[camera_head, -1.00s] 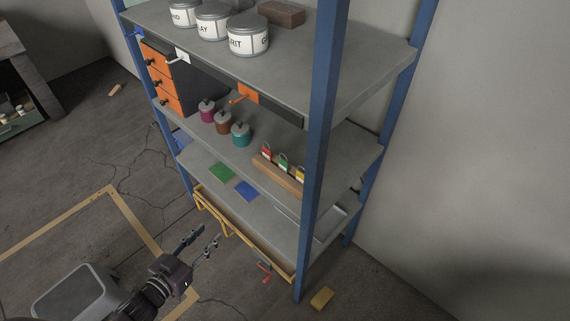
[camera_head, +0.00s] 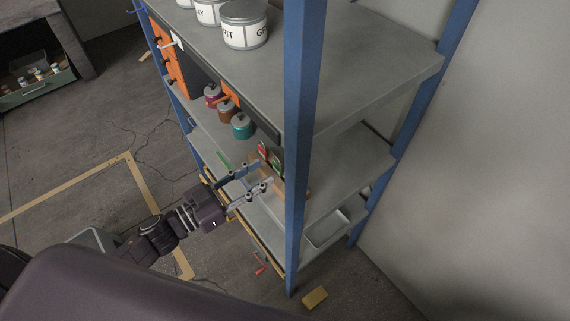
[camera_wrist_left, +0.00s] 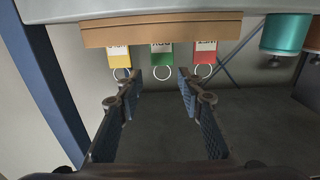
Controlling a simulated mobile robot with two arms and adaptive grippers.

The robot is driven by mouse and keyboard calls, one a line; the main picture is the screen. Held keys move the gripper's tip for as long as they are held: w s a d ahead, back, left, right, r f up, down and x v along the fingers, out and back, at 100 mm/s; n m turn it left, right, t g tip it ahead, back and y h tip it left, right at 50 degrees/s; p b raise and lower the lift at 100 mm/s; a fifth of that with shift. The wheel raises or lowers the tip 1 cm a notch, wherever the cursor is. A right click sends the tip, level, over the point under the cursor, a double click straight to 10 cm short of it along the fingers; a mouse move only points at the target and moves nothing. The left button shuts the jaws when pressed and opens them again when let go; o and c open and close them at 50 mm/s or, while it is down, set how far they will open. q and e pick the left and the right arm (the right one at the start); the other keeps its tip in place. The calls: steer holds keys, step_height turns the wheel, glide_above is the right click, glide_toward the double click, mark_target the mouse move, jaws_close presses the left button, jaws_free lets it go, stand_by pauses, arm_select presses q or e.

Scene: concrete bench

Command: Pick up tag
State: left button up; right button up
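Red (camera_wrist_left: 205,52), green (camera_wrist_left: 161,53) and yellow (camera_wrist_left: 119,55) tags with metal rings sit in a row along a wooden block (camera_wrist_left: 160,30), which appears inverted in the left wrist view. In the head view, the red tag (camera_head: 263,149) and green tag (camera_head: 276,163) show just beyond my left gripper (camera_head: 262,176); the yellow one is hidden there. My left gripper is open and empty. In the left wrist view its fingers (camera_wrist_left: 158,87) point at the row, with the green tag's ring centred in the gap. The fingers appear apart from the tags. My right gripper is not in view.
The tags are on a grey shelf between blue posts (camera_head: 302,130). An upper shelf (camera_head: 350,60) overhangs them. Lidded pots (camera_head: 243,126) stand to the left. A metal tray (camera_head: 326,229) is on the lower shelf. A yellow block (camera_head: 314,298) lies on the floor.

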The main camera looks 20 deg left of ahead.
mark_target(276, 164)
arm_select(q)
steer(key=shift+w+d+f+b, duration=0.15)
steer(key=shift+w+d+b, duration=0.15)
steer(key=shift+w, duration=0.15)
steer(key=shift+w+d+f+b, duration=0.1)
steer(key=shift+w+d+b, duration=0.2)
steer(key=shift+w, duration=0.15)
steer(key=b+x, duration=0.1)
steer(key=x, duration=0.2)
steer(key=shift+w+d+f, duration=0.1)
steer(key=shift+w+f, duration=0.05)
steer(key=shift+w, duration=0.1)
steer(key=shift+w+d, duration=0.2)
steer(key=shift+w, duration=0.05)
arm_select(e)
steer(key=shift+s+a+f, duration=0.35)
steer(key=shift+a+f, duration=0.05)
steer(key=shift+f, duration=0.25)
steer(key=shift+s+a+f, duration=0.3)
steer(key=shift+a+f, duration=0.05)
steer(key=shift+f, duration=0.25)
arm_select(q)
steer(key=c, duration=0.6)
